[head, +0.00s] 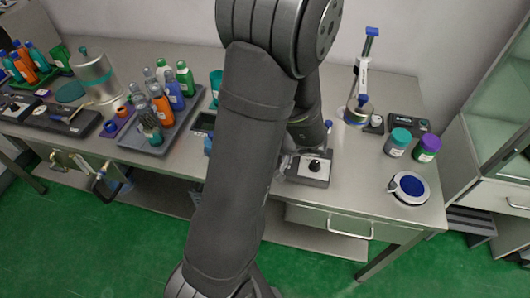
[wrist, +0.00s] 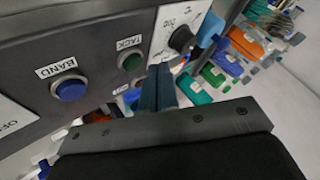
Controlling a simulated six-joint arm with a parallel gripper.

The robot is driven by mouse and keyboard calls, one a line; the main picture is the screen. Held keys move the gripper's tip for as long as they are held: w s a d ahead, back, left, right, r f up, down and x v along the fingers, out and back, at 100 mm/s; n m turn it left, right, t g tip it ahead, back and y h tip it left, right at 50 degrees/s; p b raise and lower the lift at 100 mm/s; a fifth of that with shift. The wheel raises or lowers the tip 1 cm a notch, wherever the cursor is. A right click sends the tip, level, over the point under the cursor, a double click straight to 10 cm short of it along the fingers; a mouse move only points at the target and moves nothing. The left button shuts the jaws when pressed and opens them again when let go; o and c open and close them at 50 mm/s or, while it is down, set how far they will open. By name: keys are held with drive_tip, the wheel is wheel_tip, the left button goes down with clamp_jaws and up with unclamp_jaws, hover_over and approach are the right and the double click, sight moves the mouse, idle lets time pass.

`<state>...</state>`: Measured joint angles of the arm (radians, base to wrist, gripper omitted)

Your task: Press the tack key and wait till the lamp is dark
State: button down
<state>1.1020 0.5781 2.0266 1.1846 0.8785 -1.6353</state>
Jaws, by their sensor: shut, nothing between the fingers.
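In the wrist view a dark grey panel carries a round green key (wrist: 131,62) beside a label reading TACK. A blue key (wrist: 69,88) marked BAND lies to its left, and a black knob (wrist: 182,39) to its right. My gripper (wrist: 161,70) is shut and empty. Its fingertips are close to the panel, just right of the green key in the picture; I cannot tell whether they touch the panel. No lit lamp can be made out.
In the head view a small grey unit with a black knob (head: 314,165) stands right of my arm. A blue-topped stand (head: 363,75), two jars (head: 398,142) and a round blue-centred dish (head: 409,187) lie further right. A bottle tray (head: 183,137) is left.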

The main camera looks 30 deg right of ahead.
drive_tip(key=shift+f, duration=0.45)
idle(0.5)
drive_tip(key=shift+r, duration=0.1)
idle(0.4)
drive_tip(key=shift+r, duration=0.95)
drive_tip(key=shift+r, duration=2.5)
drive_tip(key=shift+f, duration=1.45)
drive_tip(key=shift+d+r, duration=0.1)
drive_tip(key=shift+r, duration=3.2)
